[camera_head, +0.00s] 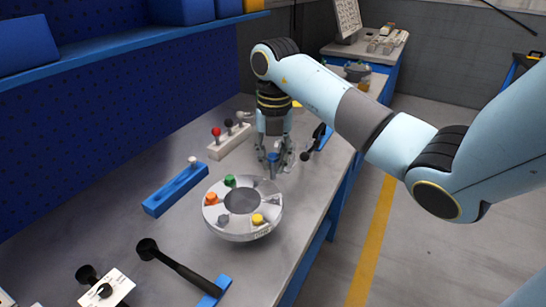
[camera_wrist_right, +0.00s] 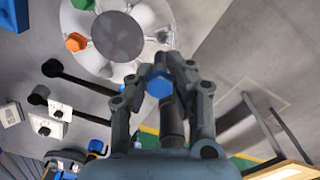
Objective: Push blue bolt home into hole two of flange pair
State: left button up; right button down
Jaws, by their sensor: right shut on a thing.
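The flange pair (camera_head: 243,231) is a round light-grey ring with a dark centre opening, lying on the bench. Around its top sit a green bolt (camera_head: 230,180), an orange bolt (camera_head: 211,198) and a yellow bolt (camera_head: 257,219). My right gripper (camera_head: 274,165) points down just beyond the ring's far right edge. It is shut on the blue bolt (camera_head: 272,158). In the right wrist view the blue bolt's hexagonal head (camera_wrist_right: 159,87) shows between the fingers, with the flange pair (camera_wrist_right: 153,14) beyond. The bolt's tip and whether it is in a hole are hidden. My left gripper is not in view.
A blue block with a white knob (camera_head: 175,189) lies left of the ring. A pale block with red and black knobs (camera_head: 228,143) stands behind. A black-handled lever (camera_head: 180,268) lies in front. The bench's right edge is close to the ring.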

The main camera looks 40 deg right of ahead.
aim_at(273, 179)
jog(key=shift+f+b, duration=1.9)
jog(key=shift+f, duration=0.95)
jog(key=shift+f+b, duration=1.6)
jog(key=shift+f, duration=0.6)
jog(key=c, duration=1.2)
grip_release()
jog(key=shift+o, duration=0.2)
notch_tip(273, 179, up, 8)
jog(key=shift+f, duration=0.2)
